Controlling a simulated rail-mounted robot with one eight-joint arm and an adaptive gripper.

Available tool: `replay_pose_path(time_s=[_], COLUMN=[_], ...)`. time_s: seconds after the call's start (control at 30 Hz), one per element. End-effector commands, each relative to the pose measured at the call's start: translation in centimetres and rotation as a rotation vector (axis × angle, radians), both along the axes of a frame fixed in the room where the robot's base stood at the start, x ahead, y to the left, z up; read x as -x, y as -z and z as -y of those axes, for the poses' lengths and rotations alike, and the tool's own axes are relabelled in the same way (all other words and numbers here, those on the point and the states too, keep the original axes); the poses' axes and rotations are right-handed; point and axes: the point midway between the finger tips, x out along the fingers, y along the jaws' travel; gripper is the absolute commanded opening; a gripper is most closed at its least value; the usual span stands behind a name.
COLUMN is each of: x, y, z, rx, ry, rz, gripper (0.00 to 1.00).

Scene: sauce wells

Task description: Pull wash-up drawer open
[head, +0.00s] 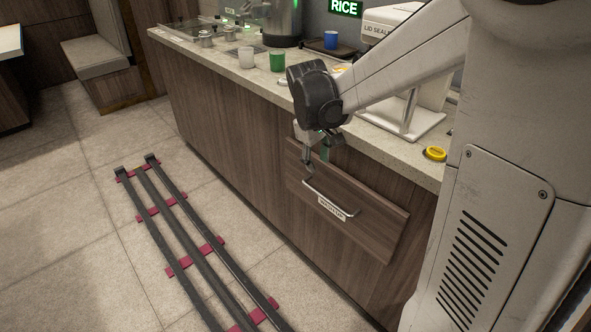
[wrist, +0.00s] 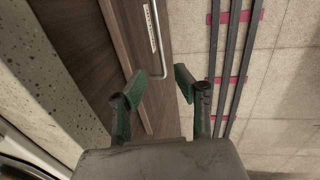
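The wash-up drawer (head: 375,222) is a brown wood-grain front in the counter's side, below the worktop. It looks shut or nearly so. Its pale bar handle (head: 345,211) has a white label below it, too small to read surely. The handle (wrist: 154,38) and label also show at the top of the wrist view. My gripper (head: 316,163) is in front of the drawer, at the handle's far left end. In the wrist view its two green-padded fingers (wrist: 159,84) are spread apart. The handle's near end shows between the fingertips; I cannot tell whether they touch it.
Dark floor rails (head: 180,225) run along the counter. The floor between is clear.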

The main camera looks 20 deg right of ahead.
Motion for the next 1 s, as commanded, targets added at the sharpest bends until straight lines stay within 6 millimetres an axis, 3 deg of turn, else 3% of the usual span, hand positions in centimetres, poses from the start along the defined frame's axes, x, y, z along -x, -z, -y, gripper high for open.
replay_pose_path(time_s=[0.27,0.7,1.0], x=[-0.2,-0.7,-0.8], y=[3.0,10.9,13.5], z=[0.6,2.0,2.5], rx=[0.001,0.001,0.001], ry=[-0.001,0.000,-0.002], rz=[-0.003,-0.002,-0.002], gripper=[0.30,0.30,0.30])
